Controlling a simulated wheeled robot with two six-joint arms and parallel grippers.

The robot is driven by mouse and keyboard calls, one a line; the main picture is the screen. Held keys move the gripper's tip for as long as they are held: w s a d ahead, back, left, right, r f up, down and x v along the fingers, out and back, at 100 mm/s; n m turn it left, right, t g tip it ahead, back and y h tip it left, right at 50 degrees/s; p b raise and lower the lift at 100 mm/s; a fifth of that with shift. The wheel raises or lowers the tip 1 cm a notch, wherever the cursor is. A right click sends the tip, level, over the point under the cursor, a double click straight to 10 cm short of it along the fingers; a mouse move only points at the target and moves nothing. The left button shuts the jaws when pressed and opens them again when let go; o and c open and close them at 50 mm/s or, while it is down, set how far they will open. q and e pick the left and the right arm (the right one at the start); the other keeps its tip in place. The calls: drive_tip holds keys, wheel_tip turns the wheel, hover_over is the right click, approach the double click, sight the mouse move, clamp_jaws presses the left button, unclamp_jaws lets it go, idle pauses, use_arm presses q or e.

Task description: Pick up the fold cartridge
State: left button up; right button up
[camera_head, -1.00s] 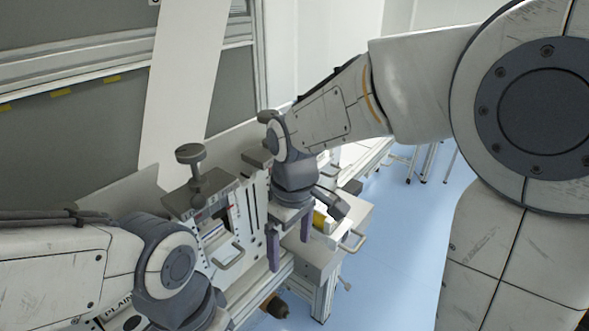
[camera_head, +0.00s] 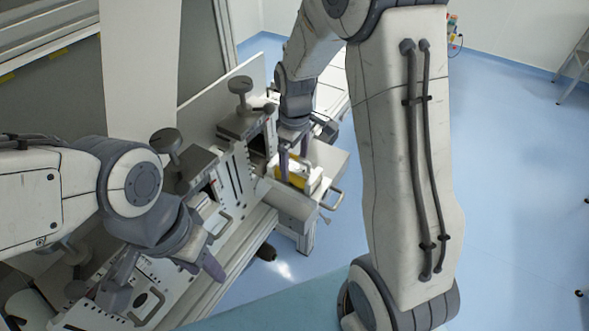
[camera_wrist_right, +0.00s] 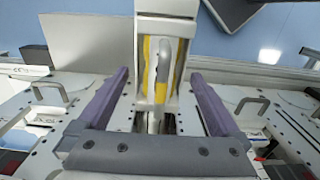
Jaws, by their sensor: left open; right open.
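What looks like the fold cartridge (camera_head: 293,171) is a white block with yellow sides, on the machine's end table in the head view. In the right wrist view the cartridge (camera_wrist_right: 163,66) lies centred ahead, with a grey bar handle along its top. My right gripper (camera_head: 294,158) is open above it and partly covers it. In the right wrist view the purple fingers (camera_wrist_right: 160,76) stand wide on either side, and no contact shows. My left gripper (camera_head: 165,282) is open and empty at the lower left, over the machine's near side.
A white holder (camera_wrist_right: 167,9) surrounds the cartridge's far end. Slotted plates with handles (camera_wrist_right: 50,92) flank it. Grey clamp knobs (camera_head: 166,141) rise from the machine left of my right gripper. A white web (camera_head: 140,70) hangs behind. Blue floor at right is open.

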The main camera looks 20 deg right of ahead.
drive_tip(key=shift+f, duration=1.25)
clamp_jaws()
drive_tip(key=shift+r, duration=0.1)
